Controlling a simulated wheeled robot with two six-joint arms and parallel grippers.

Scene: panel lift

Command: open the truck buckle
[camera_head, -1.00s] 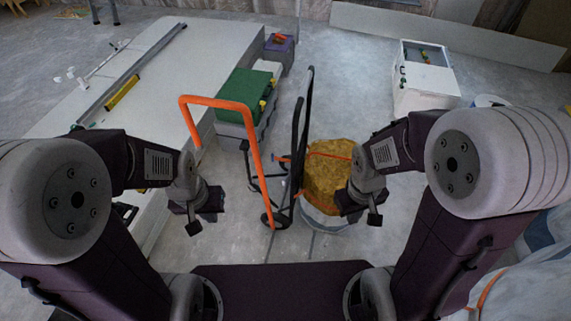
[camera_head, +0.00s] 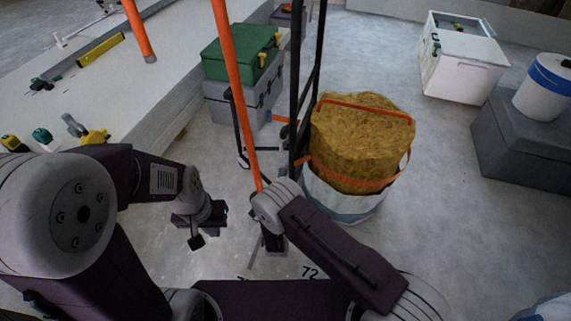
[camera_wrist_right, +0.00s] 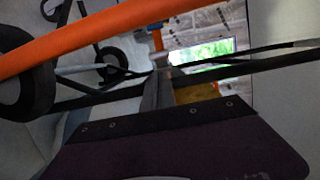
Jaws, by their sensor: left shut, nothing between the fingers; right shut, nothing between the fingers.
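A hand truck with an orange handle (camera_head: 232,75) and black uprights (camera_head: 308,85) stands ahead of me. An orange strap (camera_head: 350,180) runs around a yellow-brown load in a white container, beside the uprights. I cannot make out the buckle clearly. My left gripper (camera_head: 203,228) is shut and empty, left of the truck. My right gripper (camera_head: 272,240) is shut and empty, low by the orange tube and partly hidden by my arm. In the right wrist view the orange tube (camera_wrist_right: 90,35) crosses close in front, and the gripper (camera_wrist_right: 158,88) points at black bars.
A green and grey toolbox stack (camera_head: 243,75) stands behind the truck. A long pale panel (camera_head: 150,105) with tools lies at left. A white box (camera_head: 460,60) and a grey crate (camera_head: 500,150) with a bucket stand at right. Floor is clear between the load and crate.

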